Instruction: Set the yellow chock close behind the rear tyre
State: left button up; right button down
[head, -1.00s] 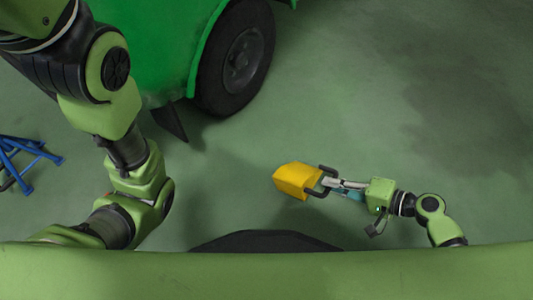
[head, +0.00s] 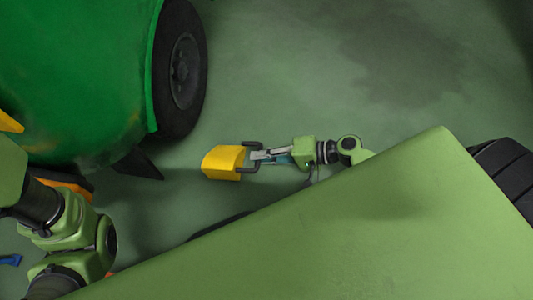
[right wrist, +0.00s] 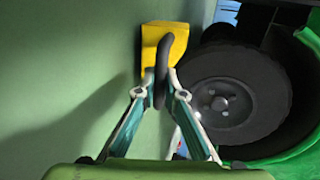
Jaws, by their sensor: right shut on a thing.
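The yellow chock (head: 222,163) hangs off my right gripper (head: 254,158), which is shut on the chock's dark handle. In the head view it is below and a little right of the black rear tyre (head: 184,72) of the green rickshaw (head: 80,75), with a gap between them. In the right wrist view the chock (right wrist: 155,48) is beyond the fingertips (right wrist: 162,82), and the tyre (right wrist: 220,98) is to its right. Whether the chock touches the floor cannot be told. My left arm shows at lower left, but its gripper is out of sight.
A dark flap (head: 137,164) sticks out under the rickshaw's body near the tyre. An orange part (head: 66,186) shows below the body. A bit of blue metal (head: 10,260) lies at the left edge. The floor (head: 290,80) right of the tyre is clear.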

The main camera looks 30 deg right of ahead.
aim_at(240, 158)
jog(key=shift+b+x, duration=0.55)
jog(key=shift+x, duration=1.8)
jog(key=shift+w+a+f, duration=0.1)
jog(key=shift+w+a, duration=0.2)
jog(key=shift+a, duration=0.2)
jog(key=shift+w+a, duration=0.3)
jog(key=shift+a, duration=0.15)
jog(key=shift+w+a+f, duration=0.1)
jog(key=shift+w+a, duration=0.55)
jog(key=shift+a, duration=0.3)
jog(key=shift+w+a+f, duration=0.1)
jog(key=shift+w+a, duration=0.5)
jog(key=shift+a, duration=0.3)
jog(key=shift+w+a+f, duration=0.1)
jog(key=shift+w+a, duration=0.55)
jog(key=shift+a, duration=0.3)
jog(key=shift+w+d+f+b, duration=0.1)
jog(key=shift+w+d+b, duration=0.45)
jog(key=shift+w, duration=0.2)
jog(key=shift+w+d+b, duration=0.5)
jog(key=shift+w+d, duration=0.05)
jog(key=shift+w, duration=0.25)
jog(key=c, duration=1.9)
grip_release()
